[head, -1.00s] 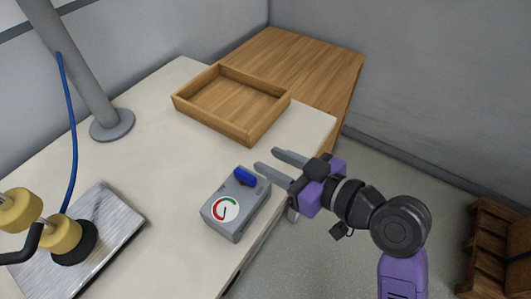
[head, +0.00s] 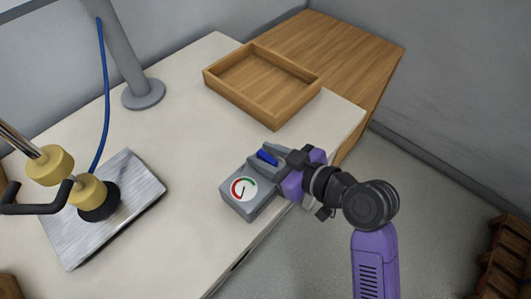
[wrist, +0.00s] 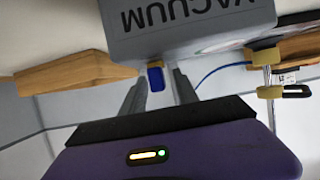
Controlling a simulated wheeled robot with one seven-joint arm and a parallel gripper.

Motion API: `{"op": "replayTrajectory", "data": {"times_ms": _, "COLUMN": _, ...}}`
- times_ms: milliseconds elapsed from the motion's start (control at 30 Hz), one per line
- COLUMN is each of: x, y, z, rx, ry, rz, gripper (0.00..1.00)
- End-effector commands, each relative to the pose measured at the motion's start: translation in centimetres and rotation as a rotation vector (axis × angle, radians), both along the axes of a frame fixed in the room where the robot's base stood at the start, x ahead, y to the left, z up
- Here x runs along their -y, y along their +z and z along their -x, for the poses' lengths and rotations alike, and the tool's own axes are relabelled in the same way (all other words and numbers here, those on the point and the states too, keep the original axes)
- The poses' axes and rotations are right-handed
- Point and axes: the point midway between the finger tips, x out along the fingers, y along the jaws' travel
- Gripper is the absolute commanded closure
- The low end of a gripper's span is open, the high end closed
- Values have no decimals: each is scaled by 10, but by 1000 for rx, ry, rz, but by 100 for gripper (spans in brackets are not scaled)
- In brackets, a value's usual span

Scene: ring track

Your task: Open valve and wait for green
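The grey vacuum box (head: 245,205) sits near the table's right edge. Its dial (head: 243,189) has a red arc and a green arc; the dark needle is too small to read surely, but seems to point toward the lower left. The blue valve handle (head: 267,157) is on the box's far end. My gripper (head: 266,158) is open at that end, its fingers on either side of the handle. In the wrist view, the blue handle (wrist: 155,78) shows between the fingertips, with a gap to the fingers. The box (wrist: 190,28) appears upside down there, lettered VACUUM.
An empty wooden tray (head: 262,85) stands behind the box on the white table (head: 190,120). A metal plate (head: 105,215) with a brass-coloured fixture (head: 88,192) is at left. A grey post (head: 143,94) with a blue hose (head: 105,110) stands at the back left.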

Motion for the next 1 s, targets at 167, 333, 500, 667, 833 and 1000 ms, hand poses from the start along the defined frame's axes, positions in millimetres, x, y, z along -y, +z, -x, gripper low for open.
{"op": "replayTrajectory", "data": {"times_ms": 167, "x": 0, "y": 0, "z": 0, "rx": 0, "ry": 0, "rz": 0, "gripper": 64}}
{"op": "replayTrajectory", "data": {"times_ms": 333, "x": 0, "y": 0, "z": 0, "rx": 0, "ry": -1, "rz": 0, "gripper": 91}}
{"op": "replayTrajectory", "data": {"times_ms": 500, "x": 0, "y": 0, "z": 0, "rx": 0, "ry": -1, "rz": 0, "gripper": 100}}
{"op": "replayTrajectory", "data": {"times_ms": 667, "x": 0, "y": 1, "z": 0, "rx": 0, "ry": -6, "rz": 0, "gripper": 100}}
{"op": "replayTrajectory", "data": {"times_ms": 833, "x": 0, "y": 2, "z": 1, "rx": 0, "ry": -47, "rz": 0, "gripper": 100}}
{"op": "replayTrajectory", "data": {"times_ms": 1000, "x": -1, "y": 4, "z": 2, "rx": 0, "ry": -133, "rz": 1, "gripper": 100}}
